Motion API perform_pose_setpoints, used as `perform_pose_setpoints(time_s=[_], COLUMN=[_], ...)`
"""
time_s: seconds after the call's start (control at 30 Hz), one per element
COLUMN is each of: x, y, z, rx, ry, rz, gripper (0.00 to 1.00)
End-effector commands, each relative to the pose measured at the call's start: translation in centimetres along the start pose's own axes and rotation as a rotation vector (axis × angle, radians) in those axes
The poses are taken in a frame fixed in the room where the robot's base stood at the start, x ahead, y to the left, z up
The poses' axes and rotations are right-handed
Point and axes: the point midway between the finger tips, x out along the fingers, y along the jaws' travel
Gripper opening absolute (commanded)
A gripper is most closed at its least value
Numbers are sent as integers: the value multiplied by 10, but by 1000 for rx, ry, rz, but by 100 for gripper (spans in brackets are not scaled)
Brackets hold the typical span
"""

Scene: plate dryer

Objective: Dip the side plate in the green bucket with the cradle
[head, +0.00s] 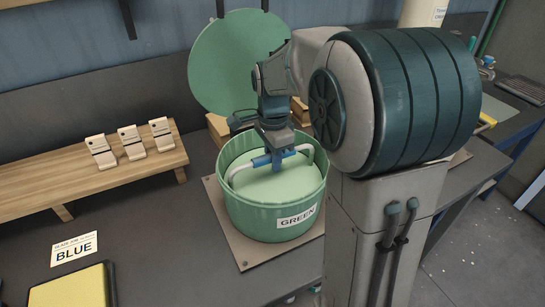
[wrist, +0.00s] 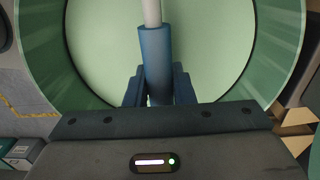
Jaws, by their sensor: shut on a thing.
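The green bucket (head: 252,220) stands on a flat square mat and carries a GREEN label. Its inside also shows in the wrist view (wrist: 60,70). A pale green surface fills the bucket's inside. The cradle's handle, a white arch with a blue grip (head: 262,161), rises from inside the bucket. My gripper (head: 277,160) is above the bucket, shut on this blue grip, which also lies between the jaws in the wrist view (wrist: 156,65). The lower part of the cradle is hidden. I cannot make out the side plate.
A large green disc (head: 235,65) stands upright behind the bucket. A wooden rack (head: 60,185) with three small pale pieces (head: 132,143) is at the left. A BLUE card (head: 75,249) and a yellow-topped container (head: 75,288) lie at front left. Dark bench between is clear.

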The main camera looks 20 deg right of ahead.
Motion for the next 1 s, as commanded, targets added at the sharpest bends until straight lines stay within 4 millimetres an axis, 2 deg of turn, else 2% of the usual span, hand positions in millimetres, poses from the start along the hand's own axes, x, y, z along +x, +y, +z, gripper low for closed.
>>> perform_pose_setpoints(time_s=[0.27,1.0], x=[-5,-46], y=[0,0], z=[0,0], rx=[0,0], ry=[0,1], rz=[-2,-3], gripper=[0,0])
